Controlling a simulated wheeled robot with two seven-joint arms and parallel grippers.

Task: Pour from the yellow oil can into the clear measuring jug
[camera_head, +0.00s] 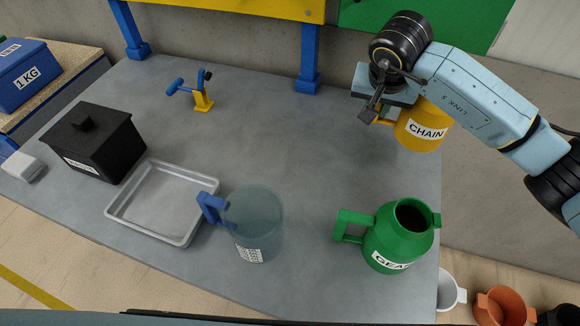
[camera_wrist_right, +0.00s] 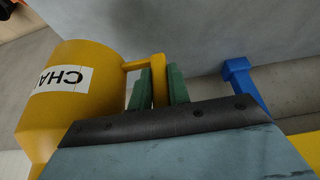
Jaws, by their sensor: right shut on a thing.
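The yellow oil can (camera_head: 420,128), labelled CHAIN, is at the back right of the table in the head view. My right gripper (camera_head: 374,112) is shut on its handle. In the right wrist view the can (camera_wrist_right: 60,110) is at the left, and the green fingers of my right gripper (camera_wrist_right: 160,88) stand on both sides of its yellow handle. I cannot tell whether the can touches the table. The clear measuring jug (camera_head: 262,225), with a blue handle, stands upright at the front middle of the table. My left gripper is not in view.
A green GEAR can (camera_head: 400,240) stands right of the jug. A grey tray (camera_head: 120,215) and a black lidded box (camera_head: 95,145) are at the left. A small blue and yellow stand (camera_head: 203,102) is at the back. The table's middle is clear. Blue posts (camera_head: 307,75) rise behind.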

